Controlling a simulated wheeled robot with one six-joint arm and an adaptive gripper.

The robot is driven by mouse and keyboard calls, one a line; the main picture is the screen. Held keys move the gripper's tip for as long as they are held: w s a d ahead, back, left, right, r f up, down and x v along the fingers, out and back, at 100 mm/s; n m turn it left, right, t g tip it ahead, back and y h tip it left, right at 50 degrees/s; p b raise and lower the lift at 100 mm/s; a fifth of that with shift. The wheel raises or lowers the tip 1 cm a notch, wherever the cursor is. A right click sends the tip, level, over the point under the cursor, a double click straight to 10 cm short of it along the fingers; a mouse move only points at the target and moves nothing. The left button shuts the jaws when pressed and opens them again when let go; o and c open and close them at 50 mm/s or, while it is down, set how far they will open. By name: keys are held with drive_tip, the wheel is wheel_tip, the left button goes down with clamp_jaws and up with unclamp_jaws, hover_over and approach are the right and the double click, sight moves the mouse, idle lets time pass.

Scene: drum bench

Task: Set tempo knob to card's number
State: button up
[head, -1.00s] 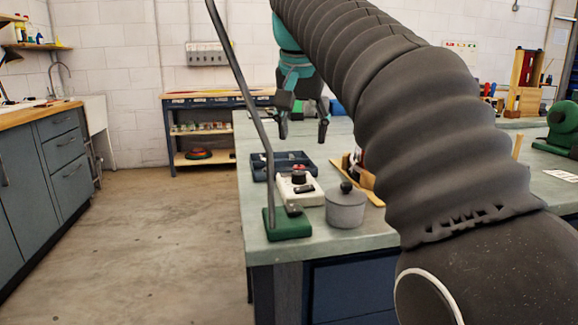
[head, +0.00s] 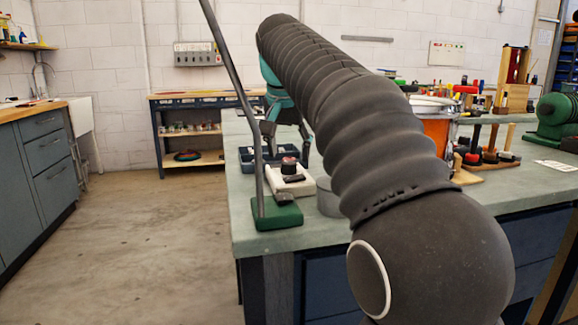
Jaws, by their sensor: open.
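The white box (head: 299,189) stands near the left edge of the bench, with a dark round knob (head: 289,167) on its top; it looks like the tempo unit. The knob's pointer and scale are too small to read. My gripper (head: 287,147) is open, fingers down, behind and above the knob, and looks apart from it. A white card (head: 556,167) lies flat at the right of the bench; I cannot read a number on it or tell if it is the task's card.
A green base (head: 275,217) with a tall thin rod stands in front of the box. A grey pot (head: 327,200) is mostly hidden behind my arm. A dark blue tray (head: 246,157) lies behind the box. An orange drum (head: 437,132) and several tools stand at right.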

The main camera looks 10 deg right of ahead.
sight(290, 162)
drive_tip(key=shift+x, duration=1.5)
drive_tip(key=c, duration=1.2)
drive_tip(key=shift+o, duration=0.2)
drive_tip(key=shift+r+n+y+p, duration=0.2)
drive_tip(key=shift+n+y+p, duration=0.2)
drive_tip(key=shift+n+p, duration=0.45)
drive_tip(key=n+y+p, duration=0.1)
drive_tip(key=n, duration=0.1)
drive_tip(key=shift+n, duration=0.35)
drive_tip(key=shift+f+n+p, duration=0.15)
drive_tip(key=shift+n+p, duration=0.2)
drive_tip(key=shift+n, duration=0.15)
